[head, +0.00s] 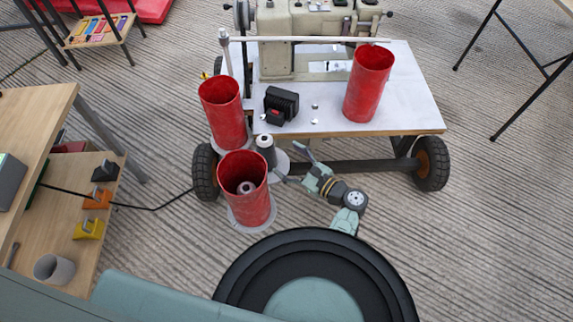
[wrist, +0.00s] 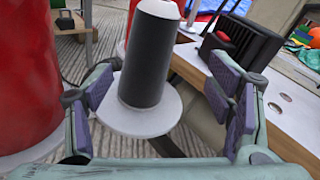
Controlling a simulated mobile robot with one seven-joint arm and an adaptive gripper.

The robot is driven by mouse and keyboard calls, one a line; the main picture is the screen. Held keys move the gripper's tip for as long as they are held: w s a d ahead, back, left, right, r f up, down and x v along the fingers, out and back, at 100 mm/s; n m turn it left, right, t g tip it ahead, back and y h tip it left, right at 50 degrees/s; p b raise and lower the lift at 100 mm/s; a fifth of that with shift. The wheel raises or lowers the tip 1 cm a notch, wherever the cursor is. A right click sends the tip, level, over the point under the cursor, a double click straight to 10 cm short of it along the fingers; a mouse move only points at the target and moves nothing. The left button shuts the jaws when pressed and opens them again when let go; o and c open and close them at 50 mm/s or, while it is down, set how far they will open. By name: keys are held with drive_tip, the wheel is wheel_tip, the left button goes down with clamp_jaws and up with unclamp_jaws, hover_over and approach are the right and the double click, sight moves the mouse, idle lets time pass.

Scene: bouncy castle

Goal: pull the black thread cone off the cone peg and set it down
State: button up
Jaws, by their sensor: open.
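The black thread cone (head: 266,150) stands upright beside the front left corner of the wheeled sewing table, with a pale top. In the wrist view the black thread cone (wrist: 146,62) sits over a round white base disc (wrist: 140,124). The cone peg itself is hidden by the cone. My gripper (head: 289,164) is open at the cone's right side in the head view. In the wrist view my gripper (wrist: 160,88) has one finger to each side of the cone, with gaps on both sides; I see no contact.
A red cylinder (head: 257,207) stands in front of the cone and another (head: 222,112) behind it to the left. A third (head: 368,88) is on the table (head: 410,95), with a black box (head: 281,104) and a sewing machine (head: 275,30).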

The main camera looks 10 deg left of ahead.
sight(272, 154)
drive_tip(key=w+a+m, duration=0.1)
drive_tip(key=a, duration=0.1)
drive_tip(key=w+a+m, duration=0.1)
drive_tip(key=a, duration=0.2)
drive_tip(key=w+a+f+m+t+y+p, duration=0.1)
drive_tip(key=a, duration=0.2)
drive_tip(key=shift+a, duration=0.25)
drive_tip(key=shift+c, duration=0.3)
drive_tip(key=c, duration=1.4)
drive_tip(key=shift+c, duration=0.2)
wheel_tip(272, 154, up, 8)
drive_tip(key=p, duration=0.8)
idle(1.0)
drive_tip(key=shift+r, duration=0.15)
